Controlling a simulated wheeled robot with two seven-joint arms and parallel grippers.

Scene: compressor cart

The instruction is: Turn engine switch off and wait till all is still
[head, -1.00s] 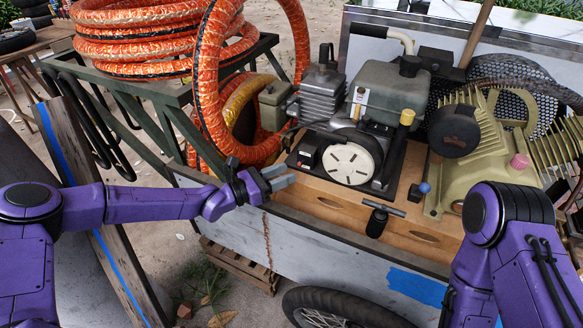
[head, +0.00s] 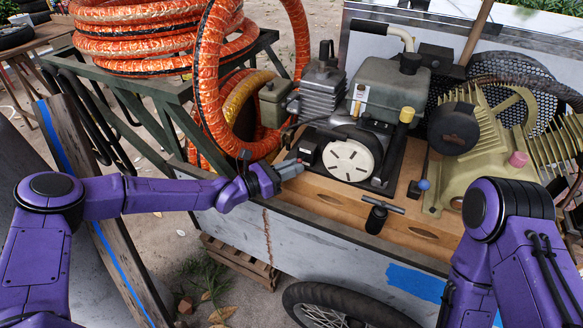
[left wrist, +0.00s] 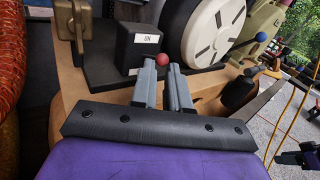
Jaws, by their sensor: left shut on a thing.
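The engine switch is a small black box (head: 308,149) at the left front of the engine (head: 350,160). In the left wrist view the box (left wrist: 138,45) carries a white label reading ON, and a red ball tip (left wrist: 162,59) shows in front of it. My left gripper (head: 293,169) reaches in from the left at the cart's near edge. In the left wrist view its two grey fingers (left wrist: 162,72) are close together on the red tip. What looks like my right gripper (left wrist: 290,157) is small at that view's right edge; its jaws are unclear.
A white recoil disc (head: 350,160) sits right of the switch. A black T-handle (head: 378,212) and a blue-knobbed lever (head: 423,187) stand on the wooden deck. An orange hose (head: 210,100) hangs at the left. The cart's white side (head: 330,245) lies below.

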